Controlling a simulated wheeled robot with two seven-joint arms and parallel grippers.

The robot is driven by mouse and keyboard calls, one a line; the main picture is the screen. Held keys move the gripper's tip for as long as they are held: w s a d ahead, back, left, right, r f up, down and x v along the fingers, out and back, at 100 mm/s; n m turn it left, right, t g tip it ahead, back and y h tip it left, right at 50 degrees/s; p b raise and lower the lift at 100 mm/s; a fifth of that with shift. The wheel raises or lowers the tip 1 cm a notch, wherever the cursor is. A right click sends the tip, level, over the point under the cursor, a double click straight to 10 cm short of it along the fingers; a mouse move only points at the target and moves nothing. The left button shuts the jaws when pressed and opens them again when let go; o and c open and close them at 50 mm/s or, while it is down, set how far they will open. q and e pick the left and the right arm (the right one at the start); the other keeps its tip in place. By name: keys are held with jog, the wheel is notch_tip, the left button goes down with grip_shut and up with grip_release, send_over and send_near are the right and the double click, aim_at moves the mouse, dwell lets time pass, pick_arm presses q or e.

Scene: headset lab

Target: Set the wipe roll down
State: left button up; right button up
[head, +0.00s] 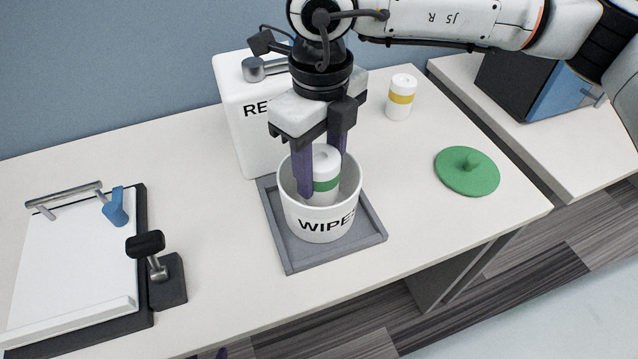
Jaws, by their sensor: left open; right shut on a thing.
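My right gripper (322,172) points down into the white round tub marked "WIPE…" (300,222). It is shut on a white wipe roll with a green band (326,184), which stands upright inside the tub. The roll's lower end is hidden by the tub's front wall, so I cannot tell whether it touches the bottom. The tub sits on a square grey tray (292,258).
A green lid with a knob (478,178) lies right of the tub. A yellow-banded white roll (401,98) stands behind it. A white container marked "RE…" (237,126) stands behind the tub. A clipboard-like fixture (75,265) with a black clamp (166,280) is at left.

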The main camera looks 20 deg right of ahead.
aim_at(320, 187)
jog(key=shift+f, duration=2.15)
jog(key=shift+f, duration=0.1)
jog(key=shift+f, duration=0.2)
jog(key=o, duration=0.9)
jog(key=shift+r, duration=0.1)
jog(key=shift+o, duration=0.2)
notch_tip(320, 187, up, 12)
jog(key=shift+r, duration=0.2)
